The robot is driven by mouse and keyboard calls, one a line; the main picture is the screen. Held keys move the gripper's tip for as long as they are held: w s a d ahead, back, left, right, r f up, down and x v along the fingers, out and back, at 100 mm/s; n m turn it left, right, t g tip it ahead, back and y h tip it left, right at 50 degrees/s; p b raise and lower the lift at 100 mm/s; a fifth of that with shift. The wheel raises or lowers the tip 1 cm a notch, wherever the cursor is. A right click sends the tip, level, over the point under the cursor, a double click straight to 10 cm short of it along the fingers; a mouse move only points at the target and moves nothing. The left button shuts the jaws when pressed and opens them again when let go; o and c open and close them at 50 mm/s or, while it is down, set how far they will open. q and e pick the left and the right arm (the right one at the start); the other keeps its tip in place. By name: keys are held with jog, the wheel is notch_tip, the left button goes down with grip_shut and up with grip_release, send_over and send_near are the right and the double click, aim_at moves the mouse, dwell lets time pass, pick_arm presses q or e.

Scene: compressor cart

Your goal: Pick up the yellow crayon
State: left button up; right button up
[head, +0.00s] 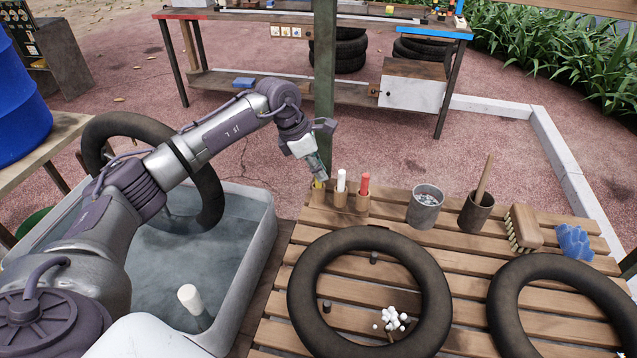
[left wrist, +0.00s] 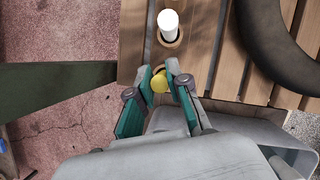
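The yellow crayon (head: 318,184) stands in a wooden holder at the back left corner of the slatted table. My left gripper (head: 318,166) points down over it and hides most of it. In the left wrist view, the crayon's round yellow top (left wrist: 159,84) lies between the two teal-padded fingertips (left wrist: 160,76). The fingertips are close on both sides of it; I cannot tell whether they press on it. A white crayon (head: 341,181) and a red crayon (head: 364,184) stand in holders to its right. The white one also shows in the left wrist view (left wrist: 169,26). My right gripper is not in view.
A green post (head: 324,90) rises close behind my left gripper. Tyres (head: 302,287) lie on the table (head: 465,270), with a grey metal cup (head: 424,207), a dark pot (head: 476,212) and a brush (head: 524,228) along its back. A water tub (head: 262,235) stands under my left arm.

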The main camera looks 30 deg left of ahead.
pick_arm(q)
grip_shut()
